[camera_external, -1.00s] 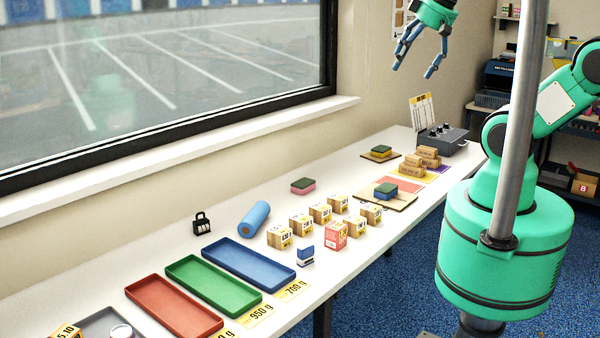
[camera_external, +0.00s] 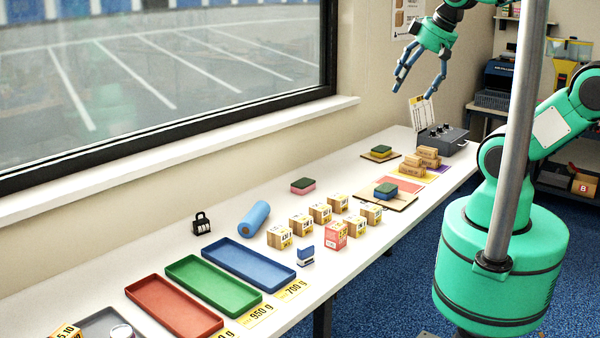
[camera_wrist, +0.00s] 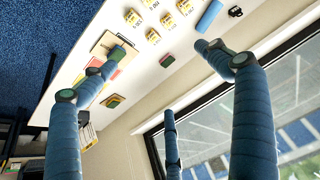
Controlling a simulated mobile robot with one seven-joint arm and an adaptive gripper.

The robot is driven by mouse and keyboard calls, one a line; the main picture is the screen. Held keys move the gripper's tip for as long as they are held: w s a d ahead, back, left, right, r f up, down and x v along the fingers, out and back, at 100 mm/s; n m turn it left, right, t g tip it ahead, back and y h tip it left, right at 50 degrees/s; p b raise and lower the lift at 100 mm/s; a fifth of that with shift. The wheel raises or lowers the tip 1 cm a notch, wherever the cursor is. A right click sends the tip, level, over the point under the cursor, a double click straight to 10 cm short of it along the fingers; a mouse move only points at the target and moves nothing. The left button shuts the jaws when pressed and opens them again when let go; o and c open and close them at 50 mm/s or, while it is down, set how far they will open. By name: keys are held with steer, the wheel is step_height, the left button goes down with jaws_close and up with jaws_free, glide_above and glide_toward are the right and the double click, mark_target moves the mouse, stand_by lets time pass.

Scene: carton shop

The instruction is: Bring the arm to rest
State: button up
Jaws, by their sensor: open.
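My gripper (camera_external: 420,72) hangs in the air above the far end of the white table (camera_external: 232,221), near the wall. Its blue fingers are spread and hold nothing. In the wrist view the open fingers (camera_wrist: 152,75) reach over the table from above, with the tabletop well below them. A finger partly covers the board with sponges there.
Below my gripper stand a dark control box (camera_external: 441,138), stacked brown cartons (camera_external: 420,160) and sponges (camera_external: 386,190) on a board. Several small cartons (camera_external: 320,212), a blue roll (camera_external: 254,219) and red, green and blue trays (camera_external: 248,262) lie nearer. A window (camera_external: 160,80) lines the wall.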

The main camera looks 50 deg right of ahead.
step_height(320, 180, down, 2)
steer(key=shift+b, duration=0.6)
